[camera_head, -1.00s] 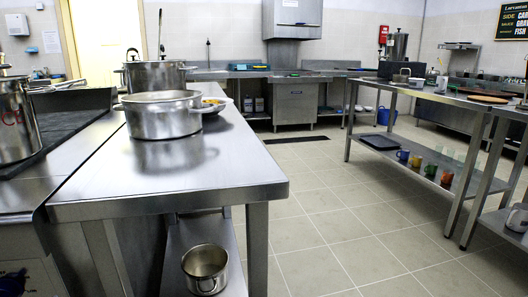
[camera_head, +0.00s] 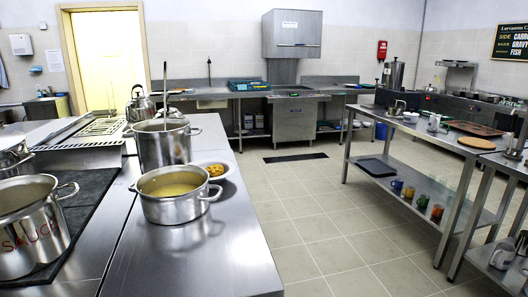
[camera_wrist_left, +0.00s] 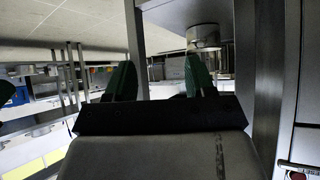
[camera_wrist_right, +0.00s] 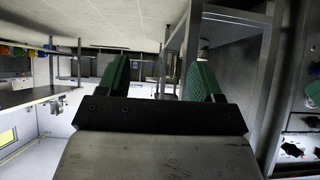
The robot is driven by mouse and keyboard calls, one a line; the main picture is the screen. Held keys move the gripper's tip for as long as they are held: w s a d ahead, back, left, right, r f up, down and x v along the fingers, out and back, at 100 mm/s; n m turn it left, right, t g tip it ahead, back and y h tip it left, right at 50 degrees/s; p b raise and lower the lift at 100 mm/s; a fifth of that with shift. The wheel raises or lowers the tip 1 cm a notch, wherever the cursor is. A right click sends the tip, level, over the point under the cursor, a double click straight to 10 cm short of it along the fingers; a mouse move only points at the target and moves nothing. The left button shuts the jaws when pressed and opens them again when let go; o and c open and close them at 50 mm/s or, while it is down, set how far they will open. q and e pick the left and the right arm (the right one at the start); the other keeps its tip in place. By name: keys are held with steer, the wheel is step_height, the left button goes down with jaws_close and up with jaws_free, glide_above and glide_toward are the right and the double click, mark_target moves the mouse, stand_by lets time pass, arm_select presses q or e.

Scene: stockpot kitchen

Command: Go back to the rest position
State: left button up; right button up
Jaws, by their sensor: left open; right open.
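My left gripper (camera_wrist_left: 160,85) shows in the left wrist view with its two green-padded fingers apart and nothing between them. My right gripper (camera_wrist_right: 157,82) shows in the right wrist view, also with its fingers apart and empty. Both wrist views look tilted, with table legs and floor beyond the fingers. Neither gripper nor arm shows in the head view. A steel pot with yellowish liquid (camera_head: 174,186) stands on the steel counter (camera_head: 200,262), beside a plate of orange food (camera_head: 222,166) and a taller pot (camera_head: 163,150).
A large pot with red lettering (camera_head: 38,240) stands on the dark stove surface (camera_head: 88,200) at left. A steel table (camera_head: 420,135) with several mugs on its lower shelf stands at right. The tiled floor (camera_head: 310,215) between is clear.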

arm_select(q)
steer(key=s+a+f+g+y+p, duration=0.1)
steer(key=s+a+g+p, duration=0.2)
steer(key=s, duration=0.8)
steer(key=s+a+f+g+y+p, duration=0.1)
steer(key=s+a+g+p, duration=0.2)
steer(key=s, duration=0.8)
steer(key=g+p, duration=0.1)
steer(key=g, duration=0.1)
steer(key=shift+s+a+g+p, duration=0.15)
steer(key=shift+s+g+p, duration=0.15)
steer(key=shift+g+p, duration=0.1)
arm_select(e)
steer(key=s+d+f+g+h, duration=0.1)
steer(key=s+d+g, duration=0.2)
steer(key=s, duration=0.8)
steer(key=s+d+f+g+h, duration=0.1)
steer(key=s+d+g, duration=0.2)
steer(key=s, duration=0.8)
steer(key=g, duration=0.2)
steer(key=shift+s+g, duration=0.3)
steer(key=shift+g, duration=0.1)
steer(key=shift+d, duration=0.1)
